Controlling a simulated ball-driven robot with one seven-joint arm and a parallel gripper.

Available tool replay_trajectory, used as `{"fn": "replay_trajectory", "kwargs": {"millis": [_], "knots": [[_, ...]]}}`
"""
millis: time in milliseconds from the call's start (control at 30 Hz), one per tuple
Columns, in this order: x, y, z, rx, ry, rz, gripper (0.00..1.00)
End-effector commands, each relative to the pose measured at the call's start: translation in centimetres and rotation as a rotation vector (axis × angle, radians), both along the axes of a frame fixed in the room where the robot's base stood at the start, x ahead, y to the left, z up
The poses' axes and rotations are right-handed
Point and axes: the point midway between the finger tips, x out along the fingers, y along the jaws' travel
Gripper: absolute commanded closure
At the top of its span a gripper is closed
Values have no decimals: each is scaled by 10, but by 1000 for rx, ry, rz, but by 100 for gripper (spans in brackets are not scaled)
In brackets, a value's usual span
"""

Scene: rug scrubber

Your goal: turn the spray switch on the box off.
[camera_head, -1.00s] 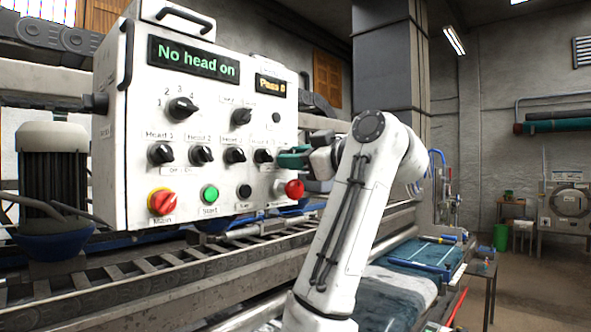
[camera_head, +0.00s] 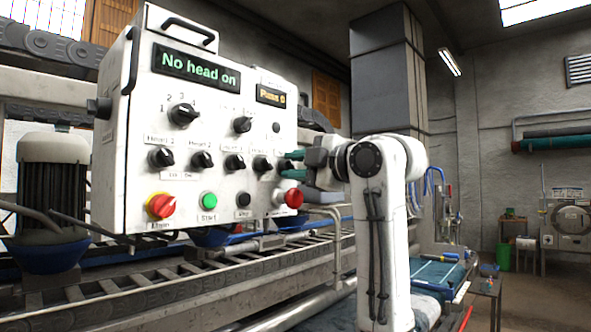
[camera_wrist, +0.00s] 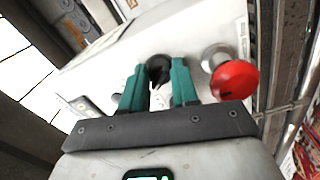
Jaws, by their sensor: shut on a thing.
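The white control box (camera_head: 215,125) stands at left centre in the head view, with several black knobs on its front. My gripper (camera_head: 285,166) is at the right end of the lower knob row, its teal fingers above and below a dark knob that they mostly hide. In the wrist view my gripper (camera_wrist: 158,84) has its two teal fingers on either side of this black knob (camera_wrist: 158,67), shut on it. I take it for the spray switch, but its label is not readable. Its exact angle is hard to tell.
A red mushroom button (camera_head: 293,198) sits just below the gripped knob; it also shows close to the right finger in the wrist view (camera_wrist: 235,80). A red main switch (camera_head: 161,205) and green start button (camera_head: 209,201) are further left. A conveyor frame (camera_head: 190,290) runs below the box.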

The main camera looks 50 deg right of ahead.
Motion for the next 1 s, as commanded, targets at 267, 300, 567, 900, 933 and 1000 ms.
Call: {"fn": "replay_trajectory", "kwargs": {"millis": [267,300,567,900,933,1000], "knots": [[1,1,-3,-89,5,3,100],[1,1,-3,-95,5,3,100],[1,1,-3,-108,5,5,100],[1,1,-3,-107,4,4,59],[1,1,-3,-107,4,4,56],[1,1,-2,-107,2,3,49]]}}
